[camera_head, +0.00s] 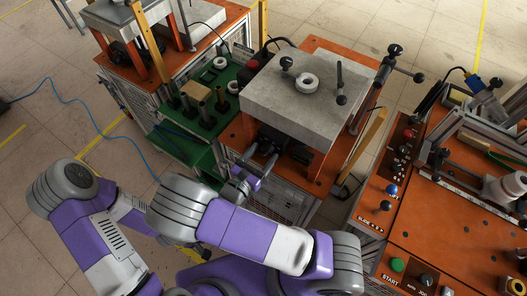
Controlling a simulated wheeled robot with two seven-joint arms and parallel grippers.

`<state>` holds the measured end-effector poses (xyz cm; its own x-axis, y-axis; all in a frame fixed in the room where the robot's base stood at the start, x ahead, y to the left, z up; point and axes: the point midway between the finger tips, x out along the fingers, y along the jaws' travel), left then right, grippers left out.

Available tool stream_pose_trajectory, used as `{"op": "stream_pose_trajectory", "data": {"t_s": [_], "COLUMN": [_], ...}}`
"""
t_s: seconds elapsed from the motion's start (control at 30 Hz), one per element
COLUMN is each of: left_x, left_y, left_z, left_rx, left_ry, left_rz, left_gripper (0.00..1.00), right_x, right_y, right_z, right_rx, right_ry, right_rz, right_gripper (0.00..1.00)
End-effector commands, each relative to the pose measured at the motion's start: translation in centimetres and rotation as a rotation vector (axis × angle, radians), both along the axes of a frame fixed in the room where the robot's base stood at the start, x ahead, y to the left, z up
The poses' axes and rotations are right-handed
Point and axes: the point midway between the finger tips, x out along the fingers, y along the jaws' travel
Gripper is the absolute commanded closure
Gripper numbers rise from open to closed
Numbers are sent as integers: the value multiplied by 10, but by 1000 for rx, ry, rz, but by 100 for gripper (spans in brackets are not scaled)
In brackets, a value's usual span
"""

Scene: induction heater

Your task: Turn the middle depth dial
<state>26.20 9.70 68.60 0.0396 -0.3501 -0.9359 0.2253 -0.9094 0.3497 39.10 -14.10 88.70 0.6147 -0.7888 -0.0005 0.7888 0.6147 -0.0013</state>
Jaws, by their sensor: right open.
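The middle machine carries a thick grey slab (300,98) on an orange frame. A dark fitting (272,139) sits under the slab's front edge, where a dial could be, but no dial can be made out clearly. My right gripper (263,150) is at the front of this machine, pointing toward the dark fitting. Its two fingers are apart and appear empty. I cannot tell whether they touch anything. My left arm (98,218) is folded at lower left, and its gripper cannot be made out.
A green bench (185,160) with several cylinders adjoins the machine's left side. Black-knobbed rods (341,80) stand at the slab's right. An orange control panel (430,225) with buttons is at right. A blue cable (75,90) lies on the open tiled floor at left.

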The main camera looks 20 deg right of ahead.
Motion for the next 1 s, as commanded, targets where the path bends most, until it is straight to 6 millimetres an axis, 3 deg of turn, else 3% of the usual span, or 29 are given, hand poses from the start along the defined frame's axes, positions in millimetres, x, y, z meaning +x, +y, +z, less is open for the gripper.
{"op": "stream_pose_trajectory", "data": {"t_s": [0.4, 0.77, 1.0], "left_x": [0, 0, 0], "left_y": [0, 0, 0], "left_z": [-1, -1, 2], "left_rx": [0, 0, 0], "left_ry": [0, 0, 0], "left_rz": [0, 0, 0], "left_gripper": [57, 57, 57], "right_x": [8, 7, 7], "right_y": [-10, -10, -10], "right_z": [0, 0, 1], "right_rx": [1, 1, -12], "right_ry": [0, 0, 17], "right_rz": [0, 0, 0], "right_gripper": [33, 87, 89]}}
